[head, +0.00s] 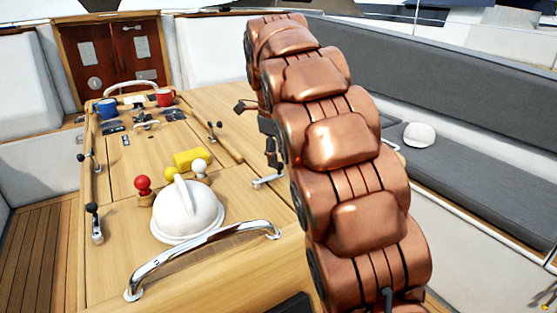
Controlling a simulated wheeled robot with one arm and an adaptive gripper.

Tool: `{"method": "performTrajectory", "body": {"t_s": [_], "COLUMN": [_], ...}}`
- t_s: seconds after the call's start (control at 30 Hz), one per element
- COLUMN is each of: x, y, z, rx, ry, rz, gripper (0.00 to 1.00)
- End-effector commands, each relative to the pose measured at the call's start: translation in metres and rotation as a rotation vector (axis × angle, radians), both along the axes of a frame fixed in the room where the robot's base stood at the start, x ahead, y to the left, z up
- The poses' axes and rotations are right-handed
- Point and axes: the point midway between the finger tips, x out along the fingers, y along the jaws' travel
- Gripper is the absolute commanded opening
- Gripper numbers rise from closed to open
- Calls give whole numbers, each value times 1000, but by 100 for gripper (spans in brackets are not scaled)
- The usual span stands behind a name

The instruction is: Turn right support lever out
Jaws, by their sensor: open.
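The wooden cockpit table (115,265) has small metal levers with dark knobs along both sides. On its right side, a silver lever (268,182) lies near my arm, and its upper end is hidden. Another lever (216,131) with a black knob stands farther back on the right side. My gripper (270,157) is partly hidden behind my copper arm. Its dark parts show just above the nearer right lever; I cannot tell whether they touch it. My gripper is open and nothing shows in it.
On the table are a white domed cover (188,218), red (143,184), yellow (188,158) and white (199,166) items, a blue mug (106,108) and a red mug (165,98). A chrome handrail (200,250) crosses the front. A grey bench (460,180) holds a white cap (419,134).

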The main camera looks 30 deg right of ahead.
Motion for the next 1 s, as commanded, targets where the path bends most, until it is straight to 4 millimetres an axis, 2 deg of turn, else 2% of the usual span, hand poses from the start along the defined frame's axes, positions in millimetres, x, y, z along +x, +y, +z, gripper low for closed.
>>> {"method": "performTrajectory", "body": {"t_s": [0.2,0.4,1.0], "x": [-3,-4,-6], "y": [4,6,7], "z": [26,40,46], "rx": [0,0,0], "ry": [-1,-1,3], "rz": [0,0,0], "gripper": [50,50,50]}}
